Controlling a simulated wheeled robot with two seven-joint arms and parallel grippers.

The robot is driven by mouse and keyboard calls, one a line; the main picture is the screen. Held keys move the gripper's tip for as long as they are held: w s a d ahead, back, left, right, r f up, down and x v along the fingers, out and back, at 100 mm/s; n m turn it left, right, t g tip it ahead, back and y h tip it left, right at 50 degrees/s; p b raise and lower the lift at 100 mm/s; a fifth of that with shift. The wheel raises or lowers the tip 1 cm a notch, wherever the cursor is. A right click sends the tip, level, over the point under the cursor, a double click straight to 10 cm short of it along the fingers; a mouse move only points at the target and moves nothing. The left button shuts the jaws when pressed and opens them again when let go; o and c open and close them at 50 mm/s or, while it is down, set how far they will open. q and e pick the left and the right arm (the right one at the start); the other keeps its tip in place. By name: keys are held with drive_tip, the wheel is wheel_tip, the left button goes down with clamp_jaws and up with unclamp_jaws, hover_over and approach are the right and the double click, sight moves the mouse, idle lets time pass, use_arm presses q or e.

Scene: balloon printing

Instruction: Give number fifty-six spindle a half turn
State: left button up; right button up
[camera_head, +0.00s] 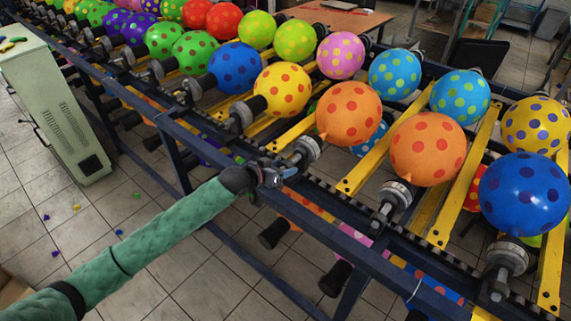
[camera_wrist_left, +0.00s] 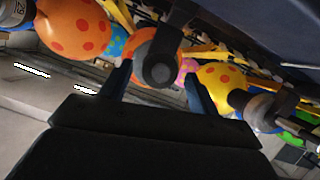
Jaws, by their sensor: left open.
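A row of spindles lines the near side of the balloon rack, each with a grey round end and a balloon behind it. My left gripper (camera_head: 283,172) is at the near end of the spindle (camera_head: 308,150) of an orange balloon with red dots (camera_head: 348,113). In the left wrist view, the open gripper (camera_wrist_left: 158,72) has one finger on each side of this spindle's dark round end (camera_wrist_left: 157,73). I cannot tell whether the fingers touch it. No number fifty-six is readable. My right gripper is not in view.
Neighbouring spindles stand close by, one at a yellow balloon (camera_head: 282,89) and one at a second orange balloon (camera_head: 428,149). A dark blue rail (camera_head: 345,235) runs below them. A pale green cabinet (camera_head: 55,100) stands at left. Tiled floor is open in front.

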use_arm(q)
drive_tip(key=shift+x, duration=1.05)
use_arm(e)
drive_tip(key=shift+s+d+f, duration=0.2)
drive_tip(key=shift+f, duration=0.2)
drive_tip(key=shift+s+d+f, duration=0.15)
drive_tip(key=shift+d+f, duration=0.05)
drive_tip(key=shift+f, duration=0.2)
use_arm(q)
drive_tip(key=shift+c, duration=0.4)
drive_tip(key=c, duration=0.9)
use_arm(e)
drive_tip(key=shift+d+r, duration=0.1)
